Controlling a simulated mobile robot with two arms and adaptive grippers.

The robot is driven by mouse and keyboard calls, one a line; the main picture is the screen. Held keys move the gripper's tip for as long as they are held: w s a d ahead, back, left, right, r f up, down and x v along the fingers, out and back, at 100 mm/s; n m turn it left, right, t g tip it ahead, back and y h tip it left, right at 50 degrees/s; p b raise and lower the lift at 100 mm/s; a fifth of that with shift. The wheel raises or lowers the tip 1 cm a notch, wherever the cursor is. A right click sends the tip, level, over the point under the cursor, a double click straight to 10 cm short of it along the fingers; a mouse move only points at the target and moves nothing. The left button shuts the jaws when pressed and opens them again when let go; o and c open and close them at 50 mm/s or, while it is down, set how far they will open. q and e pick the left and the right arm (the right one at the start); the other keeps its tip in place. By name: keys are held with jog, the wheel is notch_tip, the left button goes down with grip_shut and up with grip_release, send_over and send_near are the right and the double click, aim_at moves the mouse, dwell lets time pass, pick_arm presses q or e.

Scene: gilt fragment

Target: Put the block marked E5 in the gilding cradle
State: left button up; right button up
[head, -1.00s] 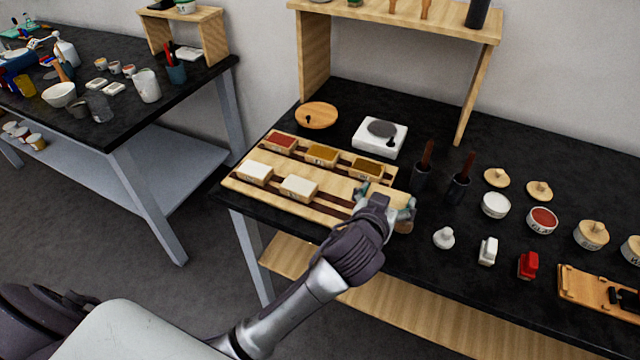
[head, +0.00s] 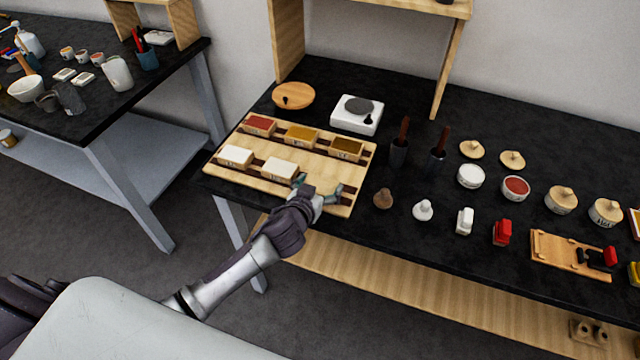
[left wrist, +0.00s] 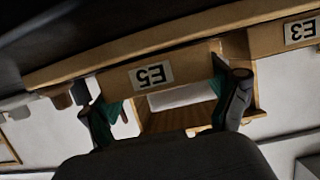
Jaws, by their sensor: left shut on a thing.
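The block marked E5 (left wrist: 118,82) is wooden, with a black-on-white label that appears upside down in the left wrist view. My left gripper (left wrist: 168,105) is shut on it, one finger at each side. A neighbouring block marked E3 (left wrist: 285,35) shows in the left wrist view. I cannot tell for sure which object is the gilding cradle; a wooden jig with dark fittings (head: 550,250) lies at the right. My right gripper is not in view.
Two white-topped blocks (head: 236,155) and several coloured ones (head: 303,136) sit on the board. Brush pots (head: 398,152) stand behind.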

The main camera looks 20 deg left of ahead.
pick_arm(q)
jog(key=shift+f, duration=0.2)
jog(key=o, duration=0.9)
jog(key=shift+r, duration=0.3)
jog(key=shift+s, duration=0.4)
jog(key=b+v, duration=0.1)
jog(key=v, duration=1)
jog(key=shift+s+a, duration=0.1)
